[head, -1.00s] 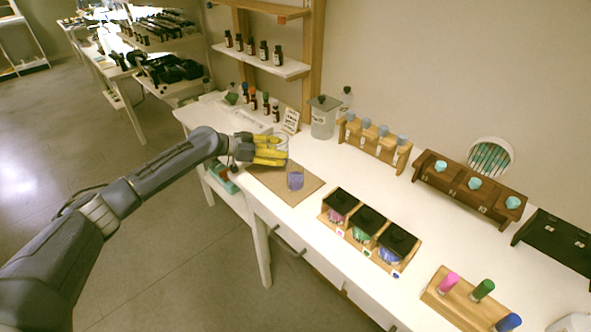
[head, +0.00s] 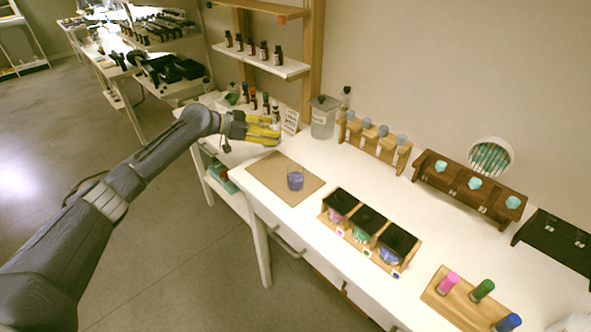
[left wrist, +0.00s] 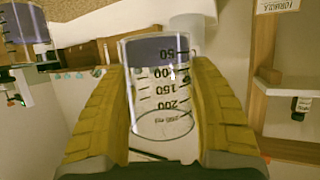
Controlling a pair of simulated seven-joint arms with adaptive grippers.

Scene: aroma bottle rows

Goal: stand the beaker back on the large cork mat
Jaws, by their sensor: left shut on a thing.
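My left gripper (head: 279,134) is beyond the far edge of the large cork mat (head: 262,172) in the head view. In the left wrist view, my left gripper (left wrist: 165,105) is shut on a clear graduated beaker (left wrist: 160,92) with dull purple liquid in it. The wrist picture appears inverted, with the liquid at the top. In the head view the held beaker is hard to make out. Another clear beaker (head: 295,180) with blue-purple liquid stands upright on the right part of the mat. A graduated vessel with dark liquid (left wrist: 24,22) shows at the wrist view's upper left. My right gripper is not in view.
A lidded clear jar (head: 323,120) and a small sign (head: 291,121) stand behind the mat. A wooden rack with black-topped compartments (head: 366,228) is to its right. Much of the mat's left part is bare.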

